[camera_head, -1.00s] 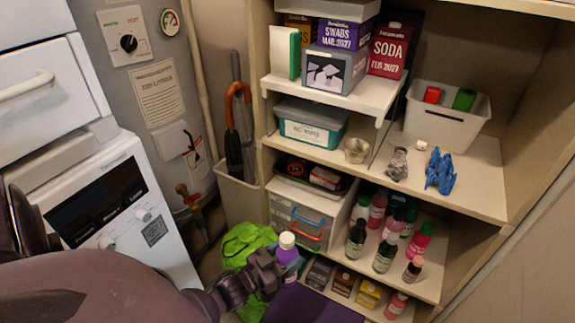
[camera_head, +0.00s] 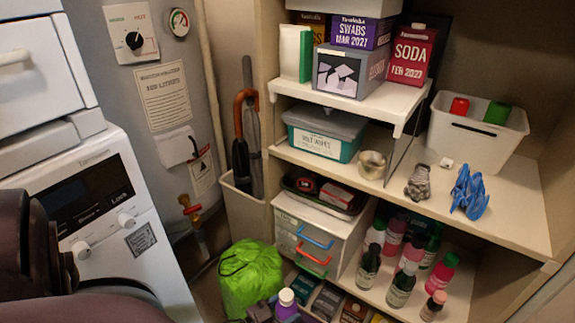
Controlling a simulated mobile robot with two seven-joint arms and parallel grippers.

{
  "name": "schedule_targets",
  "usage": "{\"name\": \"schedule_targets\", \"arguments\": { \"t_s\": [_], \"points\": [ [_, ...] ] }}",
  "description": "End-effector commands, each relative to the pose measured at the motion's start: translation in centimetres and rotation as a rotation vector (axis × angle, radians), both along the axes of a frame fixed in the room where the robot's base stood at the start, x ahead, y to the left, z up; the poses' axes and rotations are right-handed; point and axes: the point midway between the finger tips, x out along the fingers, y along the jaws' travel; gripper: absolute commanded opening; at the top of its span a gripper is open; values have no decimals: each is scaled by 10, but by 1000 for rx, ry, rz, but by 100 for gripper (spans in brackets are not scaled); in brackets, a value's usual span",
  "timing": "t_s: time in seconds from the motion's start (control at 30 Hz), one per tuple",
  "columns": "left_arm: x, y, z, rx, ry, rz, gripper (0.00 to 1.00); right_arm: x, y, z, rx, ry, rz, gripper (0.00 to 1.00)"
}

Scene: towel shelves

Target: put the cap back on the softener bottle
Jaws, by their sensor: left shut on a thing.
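A purple bottle (camera_head: 286,313) with a white top (camera_head: 286,297) stands upright at the bottom edge of the head view. I cannot tell whether the white top is a cap or a bare neck. My left gripper (camera_head: 266,311) is shut on this bottle from its left side; most of the gripper is cut off by the frame. A small white piece (camera_head: 447,162), possibly a cap, lies on the middle shelf below the white bin. My right gripper is not in view.
Several bottles (camera_head: 401,286) crowd the lower shelf. A green bag (camera_head: 250,275) lies beside the drawer unit. A washing machine (camera_head: 100,205) stands left.

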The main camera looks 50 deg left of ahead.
Motion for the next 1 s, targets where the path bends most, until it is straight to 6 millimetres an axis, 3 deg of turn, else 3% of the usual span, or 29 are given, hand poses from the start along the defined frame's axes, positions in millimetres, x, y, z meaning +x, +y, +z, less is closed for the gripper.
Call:
{"name": "schedule_targets", "arguments": {
  "t_s": [0.17, 0.3, 0.5, 0.97, 1.0],
  "points": [
    [0, 0, -3, 0, 1, 0, 0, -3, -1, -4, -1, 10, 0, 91],
    [-2, -1, -21, -2, 8, 0, 0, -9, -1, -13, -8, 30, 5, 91],
    [-3, 0, -46, -2, 9, 0, 0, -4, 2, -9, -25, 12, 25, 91],
    [-1, 0, -48, -1, 3, 0, 0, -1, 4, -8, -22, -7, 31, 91],
    [-1, 0, -47, -1, 2, 0, 65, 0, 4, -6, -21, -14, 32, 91]
  ]
}}
